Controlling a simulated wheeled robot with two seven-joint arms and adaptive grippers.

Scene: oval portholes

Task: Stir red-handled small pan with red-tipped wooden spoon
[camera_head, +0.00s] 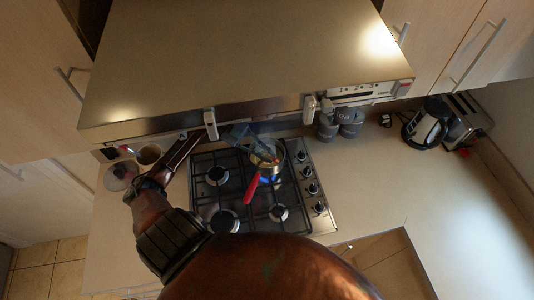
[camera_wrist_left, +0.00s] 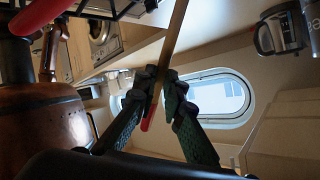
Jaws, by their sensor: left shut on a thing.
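The red-handled small pan (camera_head: 276,165) sits on the back right burner of the hob, its red handle (camera_head: 252,188) pointing toward the front. A red handle (camera_wrist_left: 38,15) also shows in the left wrist view at top left. My left gripper (camera_head: 252,140) reaches in from the left, under the hood's front edge. In the wrist view, its fingers (camera_wrist_left: 160,82) are shut on the wooden spoon (camera_wrist_left: 178,30), near its red tip (camera_wrist_left: 147,118). The spoon's other end runs out of that view. In the head view the spoon is small and its lower end appears over the pan's opening. My right gripper is not in view.
The hood (camera_head: 240,65) overhangs the back of the gas hob (camera_head: 235,190). Blue flame shows by the pan. Grey canisters (camera_head: 340,122) stand right of the hob, with a kettle (camera_head: 425,125) and toaster (camera_head: 465,120) farther right. The right counter's front part is clear.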

